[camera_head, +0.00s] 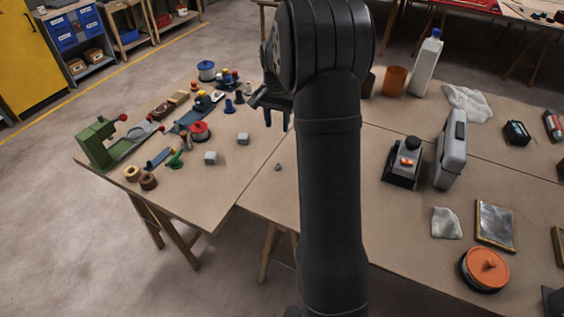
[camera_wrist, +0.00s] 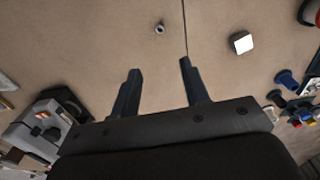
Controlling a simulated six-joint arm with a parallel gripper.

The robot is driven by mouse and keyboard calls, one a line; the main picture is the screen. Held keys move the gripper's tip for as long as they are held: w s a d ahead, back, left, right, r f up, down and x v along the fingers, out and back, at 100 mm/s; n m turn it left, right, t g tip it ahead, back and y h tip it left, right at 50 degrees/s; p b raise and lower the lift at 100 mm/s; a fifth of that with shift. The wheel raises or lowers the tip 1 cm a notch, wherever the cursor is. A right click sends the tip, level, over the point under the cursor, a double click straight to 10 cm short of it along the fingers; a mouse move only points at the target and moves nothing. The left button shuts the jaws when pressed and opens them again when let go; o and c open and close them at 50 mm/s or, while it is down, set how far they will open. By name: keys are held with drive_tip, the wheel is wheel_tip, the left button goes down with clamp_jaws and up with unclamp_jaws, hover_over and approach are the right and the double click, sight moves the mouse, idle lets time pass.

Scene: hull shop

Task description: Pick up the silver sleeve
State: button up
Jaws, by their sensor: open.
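The silver sleeve (camera_wrist: 159,29) is a small grey ring with a dark hole, on the brown table top. In the wrist view it lies at the top middle, left of the table seam and beyond my fingertips. In the head view it is a tiny grey piece (camera_head: 278,166) just left of my arm. My gripper (camera_wrist: 159,68) is open, with nothing between its two dark fingers. In the head view my gripper (camera_head: 277,122) points down above the table, and the sleeve appears below it in the picture. Nothing covers the sleeve.
A pale block (camera_wrist: 241,42) sits right of the seam; two grey blocks (camera_head: 243,138) (camera_head: 211,158) show in the head view. A green machine (camera_head: 97,144) and several small parts stand farther left. A grey case (camera_head: 451,150) stands right of my arm. Table around the sleeve is clear.

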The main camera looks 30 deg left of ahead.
sight(278, 165)
drive_tip(key=s+a+f+n+t+h, duration=0.1)
drive_tip(key=s+a+n+h, duration=0.15)
drive_tip(key=n, duration=1.05)
drive_tip(key=s+a+f+n+t+h, duration=0.1)
drive_tip(key=s+a+n+t, duration=0.15)
drive_tip(key=n, duration=0.95)
drive_tip(key=shift+g, duration=0.25)
drive_tip(key=x, duration=1.7)
drive_tip(key=shift+w+a, duration=0.25)
clamp_jaws()
